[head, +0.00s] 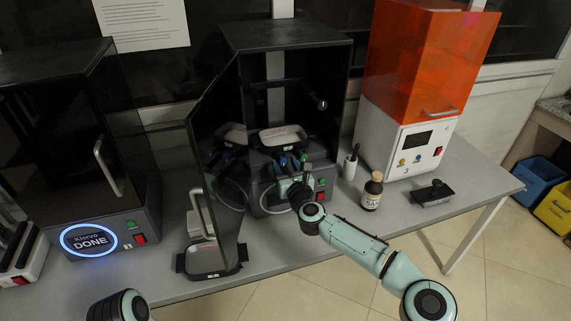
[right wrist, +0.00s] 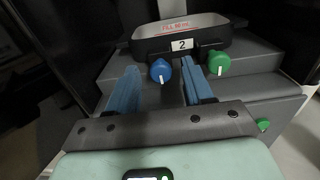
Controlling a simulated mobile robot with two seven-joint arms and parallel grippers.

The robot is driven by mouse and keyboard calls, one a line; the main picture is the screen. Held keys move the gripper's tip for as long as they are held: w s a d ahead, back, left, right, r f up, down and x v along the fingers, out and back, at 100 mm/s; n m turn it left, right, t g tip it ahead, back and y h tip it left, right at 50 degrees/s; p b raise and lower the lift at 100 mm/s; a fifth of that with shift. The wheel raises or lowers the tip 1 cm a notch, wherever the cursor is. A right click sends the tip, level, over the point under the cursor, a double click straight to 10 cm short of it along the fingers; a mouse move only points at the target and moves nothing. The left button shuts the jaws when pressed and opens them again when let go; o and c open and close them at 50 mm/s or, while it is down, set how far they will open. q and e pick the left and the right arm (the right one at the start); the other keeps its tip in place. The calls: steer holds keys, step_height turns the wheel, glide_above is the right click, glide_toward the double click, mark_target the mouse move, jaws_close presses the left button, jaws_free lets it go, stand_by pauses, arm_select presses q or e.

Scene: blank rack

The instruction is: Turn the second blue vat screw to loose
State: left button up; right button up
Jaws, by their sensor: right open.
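The blue vat screw (right wrist: 160,70) is a round knob with a white mark pointing down. It sits on the front of the black vat (right wrist: 151,46), left of the label "2". A green screw (right wrist: 218,62) is on the right of that label. My right gripper (right wrist: 160,88) is open, its two blue fingers reaching toward the vat on either side of the blue screw, without visible contact. In the head view my right arm reaches into the open black printer (head: 290,36), and the screw is hard to make out there. My left gripper is out of view.
The printer's dark door (head: 216,130) stands open on the left. Another vat (head: 208,262) lies on the table before it. A brown bottle (head: 371,192), a black tool (head: 433,193) and an orange-covered machine (head: 426,60) stand right. A printer reading "DONE" (head: 90,240) stands left.

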steer(key=shift+w, duration=0.1)
jaws_close()
stand_by(0.3)
